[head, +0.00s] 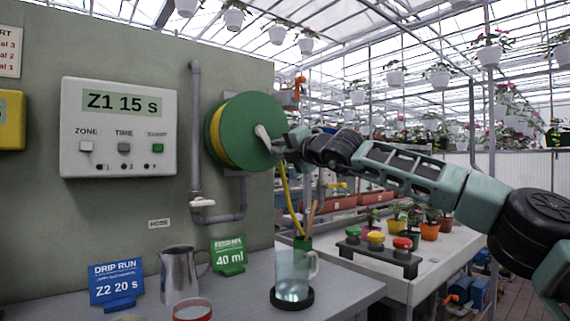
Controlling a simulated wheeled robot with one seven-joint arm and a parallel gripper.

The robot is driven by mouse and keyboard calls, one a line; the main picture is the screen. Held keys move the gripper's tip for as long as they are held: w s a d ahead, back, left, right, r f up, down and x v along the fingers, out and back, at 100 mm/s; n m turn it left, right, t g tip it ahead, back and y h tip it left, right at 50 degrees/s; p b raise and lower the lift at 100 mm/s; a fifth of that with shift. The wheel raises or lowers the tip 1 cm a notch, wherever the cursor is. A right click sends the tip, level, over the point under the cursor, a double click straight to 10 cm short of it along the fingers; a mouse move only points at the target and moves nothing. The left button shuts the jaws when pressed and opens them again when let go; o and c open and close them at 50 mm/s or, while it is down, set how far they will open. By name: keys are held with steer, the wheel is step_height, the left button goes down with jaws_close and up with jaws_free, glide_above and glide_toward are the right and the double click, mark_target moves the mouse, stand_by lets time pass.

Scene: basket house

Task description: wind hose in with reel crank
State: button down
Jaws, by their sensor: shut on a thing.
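A green hose reel (248,117) is mounted on the grey-green wall panel. Yellow hose is wound on it, showing along its left side. A light grey crank (264,139) sits at the reel's face. My gripper (282,146) is at the crank's outer end, shut on its handle; the arm reaches in from the right. The fingers are small here and the grip itself is partly hidden. A length of yellow hose (290,200) hangs from below the reel down toward the bench, its lower end near a green holder (302,243).
A white controller (118,128) reads "Z1 15 s". Pipework (197,130) runs left of the reel. Below stand a metal pitcher (179,275), a clear jug (291,277) and sign cards. A button stand (376,251) and potted plants (430,229) are on the right bench.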

steer(key=m+b, duration=0.1)
steer(key=a+f+m+b, duration=0.1)
steer(key=b, duration=0.1)
steer(key=s+m+b, duration=0.1)
steer(key=m+b, duration=0.1)
steer(key=shift+s+a+f, duration=0.1)
steer(key=shift+a+f, duration=0.1)
steer(key=shift+a, duration=0.1)
steer(key=shift+s+a+r+m+t+b, duration=0.1)
steer(key=shift+s+a+m+t+b, duration=0.15)
steer(key=shift+m+b, duration=0.75)
steer(key=shift+r, duration=0.1)
steer(key=c, duration=1.2)
jaws_free()
steer(key=shift+a, duration=0.1)
steer(key=shift+b+v, duration=3.05)
steer(key=shift+v, duration=5.65)
steer(key=shift+s+a+r, duration=0.1)
